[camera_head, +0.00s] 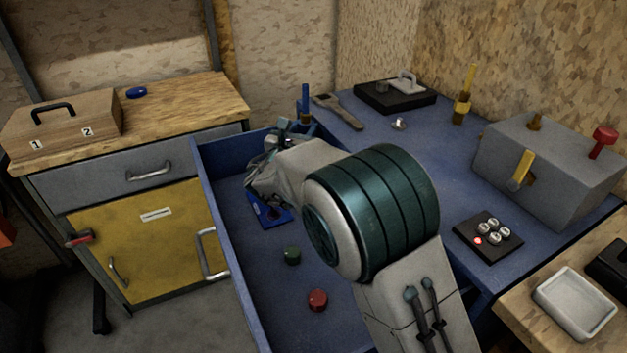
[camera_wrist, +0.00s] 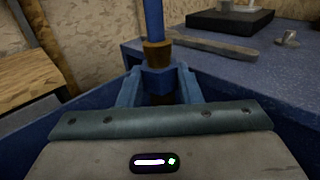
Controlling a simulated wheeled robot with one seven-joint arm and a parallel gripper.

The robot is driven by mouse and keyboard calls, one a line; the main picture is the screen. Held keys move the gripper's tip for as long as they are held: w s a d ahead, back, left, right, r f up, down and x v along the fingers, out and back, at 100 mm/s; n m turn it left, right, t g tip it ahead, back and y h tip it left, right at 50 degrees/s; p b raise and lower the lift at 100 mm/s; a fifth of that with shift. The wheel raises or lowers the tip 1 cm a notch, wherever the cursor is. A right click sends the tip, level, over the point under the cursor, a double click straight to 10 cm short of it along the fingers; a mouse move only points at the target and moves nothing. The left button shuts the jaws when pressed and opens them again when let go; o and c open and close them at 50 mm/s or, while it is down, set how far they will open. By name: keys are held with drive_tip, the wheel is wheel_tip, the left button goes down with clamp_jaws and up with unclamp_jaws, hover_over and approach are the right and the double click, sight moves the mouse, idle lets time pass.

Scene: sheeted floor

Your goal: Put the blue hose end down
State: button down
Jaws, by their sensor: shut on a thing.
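The blue hose end (camera_head: 305,97) stands upright at my gripper (camera_head: 300,128), near the back corner of the blue drawer or tray. In the wrist view, the blue hose end (camera_wrist: 154,22) has a brown collar and a blue block-like lower part. My gripper (camera_wrist: 159,82) is shut on that lower part, with one blue finger on each side. The bottom of the hose end is hidden behind the gripper body. My arm hides part of the tray in the head view.
The blue worktop (camera_head: 400,150) has free room in its middle. A yellow hose end (camera_head: 462,100) stands there, near a wrench (camera_head: 338,111), a black plate (camera_head: 394,97), a grey box (camera_head: 545,160) and a button pad (camera_head: 488,236). Green (camera_head: 292,255) and red (camera_head: 317,300) pucks lie in the tray.

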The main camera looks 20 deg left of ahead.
drive_tip(key=f, duration=0.6)
drive_tip(key=f+b, duration=0.1)
drive_tip(key=f, duration=0.3)
drive_tip(key=shift+w+d, duration=0.25)
drive_tip(key=w, duration=0.2)
drive_tip(key=w+f, duration=0.1)
drive_tip(key=w, duration=0.1)
drive_tip(key=shift+a+b, duration=0.25)
drive_tip(key=shift+b, duration=0.1)
drive_tip(key=shift+s+f, duration=0.1)
drive_tip(key=shift+f+b, duration=0.65)
drive_tip(key=c, duration=1)
unclamp_jaws()
drive_tip(key=shift+c, duration=0.2)
drive_tip(key=shift+r, duration=0.1)
drive_tip(key=shift+r+p, duration=0.2)
drive_tip(key=shift+p, duration=0.15)
drive_tip(key=s, duration=0.4)
drive_tip(key=s+d, duration=0.1)
drive_tip(key=s, duration=0.3)
drive_tip(key=s+p, duration=0.1)
drive_tip(key=s, duration=0.3)
drive_tip(key=shift+d+r, duration=0.15)
drive_tip(key=shift+r, duration=0.2)
